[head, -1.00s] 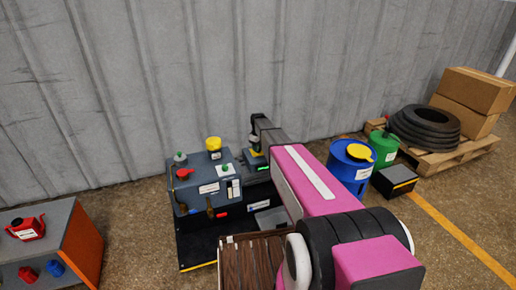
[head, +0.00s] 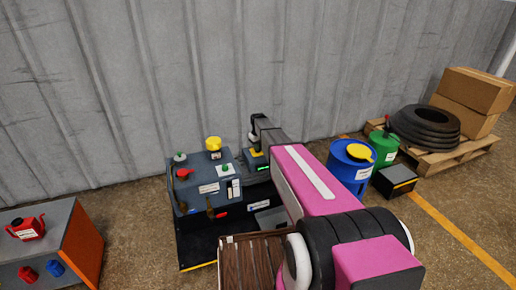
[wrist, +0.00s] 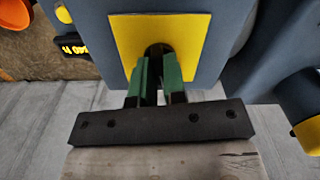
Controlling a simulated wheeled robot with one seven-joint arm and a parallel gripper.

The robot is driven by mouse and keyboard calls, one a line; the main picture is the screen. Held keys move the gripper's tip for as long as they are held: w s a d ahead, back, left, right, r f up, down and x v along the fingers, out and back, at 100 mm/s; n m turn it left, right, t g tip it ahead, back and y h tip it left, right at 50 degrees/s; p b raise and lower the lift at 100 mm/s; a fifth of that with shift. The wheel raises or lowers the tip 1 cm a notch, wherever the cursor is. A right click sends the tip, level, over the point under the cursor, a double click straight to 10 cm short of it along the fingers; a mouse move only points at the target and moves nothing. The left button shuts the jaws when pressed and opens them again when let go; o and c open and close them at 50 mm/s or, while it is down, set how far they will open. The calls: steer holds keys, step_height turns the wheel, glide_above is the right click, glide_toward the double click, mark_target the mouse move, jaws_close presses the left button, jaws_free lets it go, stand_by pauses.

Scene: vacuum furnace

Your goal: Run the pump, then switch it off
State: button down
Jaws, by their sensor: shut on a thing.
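The grey-blue machine (head: 205,190) stands against the wall in the head view. In the wrist view, my green fingers are shut on a dark knob (wrist: 157,49) in the middle of the yellow plate (wrist: 124,38). The fingers hide most of the knob, so I cannot tell its setting. A small display with yellow characters (wrist: 73,46) is at upper left; its text is hard to read.
The machine also carries a red handle (head: 183,173), a yellow cap (head: 213,143) and a green button (head: 226,168). An orange-sided cabinet (head: 75,250) stands at left. A blue drum (head: 347,170), a green can (head: 383,147) and a loaded pallet (head: 440,158) are at right.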

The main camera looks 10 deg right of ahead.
steer(key=m, duration=0.4)
steer(key=shift+m, duration=2.1)
steer(key=c, duration=1.2)
jaws_free()
steer(key=shift+r, duration=0.1)
step_height(320, 180, up, 11)
steer(key=shift+f, duration=0.15)
steer(key=shift+s, duration=0.1)
